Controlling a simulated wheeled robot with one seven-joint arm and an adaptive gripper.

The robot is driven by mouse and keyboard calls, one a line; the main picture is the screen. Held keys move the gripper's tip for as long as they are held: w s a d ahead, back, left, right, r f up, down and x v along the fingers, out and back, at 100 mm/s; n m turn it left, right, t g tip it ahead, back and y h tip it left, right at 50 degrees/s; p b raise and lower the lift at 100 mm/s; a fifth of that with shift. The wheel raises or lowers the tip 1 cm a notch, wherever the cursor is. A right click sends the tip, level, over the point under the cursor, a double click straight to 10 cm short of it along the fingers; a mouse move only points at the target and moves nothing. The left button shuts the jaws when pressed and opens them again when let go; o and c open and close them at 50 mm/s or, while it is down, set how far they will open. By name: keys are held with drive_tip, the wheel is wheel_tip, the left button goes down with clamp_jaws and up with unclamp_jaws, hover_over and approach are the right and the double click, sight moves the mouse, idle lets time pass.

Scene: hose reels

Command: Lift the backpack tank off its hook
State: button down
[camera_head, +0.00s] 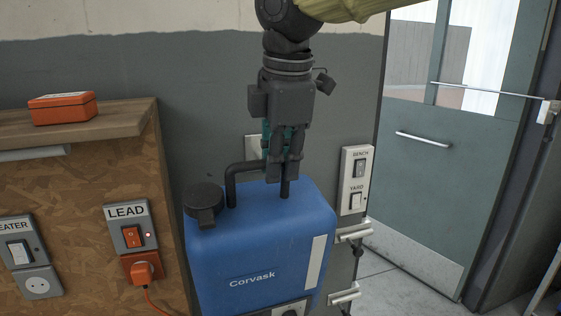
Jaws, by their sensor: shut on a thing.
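The backpack tank (262,245) is a blue box labelled Corvask, with a dark round cap (204,198) at its top left and a black handle (232,180) on top. It stands upright in front of the grey wall. My gripper (284,172) points down from above and is shut on the right part of the handle. A pale plate (254,149) shows on the wall behind the handle, partly covered by it and my gripper. I cannot make out the hook or whether the tank still touches it.
A board with switches labelled LEAD (130,233) and a wooden shelf (80,125) with an orange box (62,108) is at left. A BENCH/YARD switch panel (355,180) and metal brackets (352,232) are close at right. A grey door (425,170) stands farther right.

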drive_tip(key=shift+r, duration=0.1)
drive_tip(key=shift+s+d, duration=0.25)
drive_tip(key=shift+s, duration=0.55)
drive_tip(key=shift+s+d, duration=0.25)
drive_tip(key=shift+s, duration=0.55)
drive_tip(key=shift+s+d, duration=0.25)
drive_tip(key=shift+s, duration=0.55)
drive_tip(key=s+d+p, duration=0.1)
drive_tip(key=s+d, duration=0.1)
drive_tip(key=s, duration=0.5)
drive_tip(key=shift+s+d, duration=0.25)
drive_tip(key=shift+s, duration=0.05)
idle(0.3)
drive_tip(key=shift+w, duration=0.15)
idle(0.3)
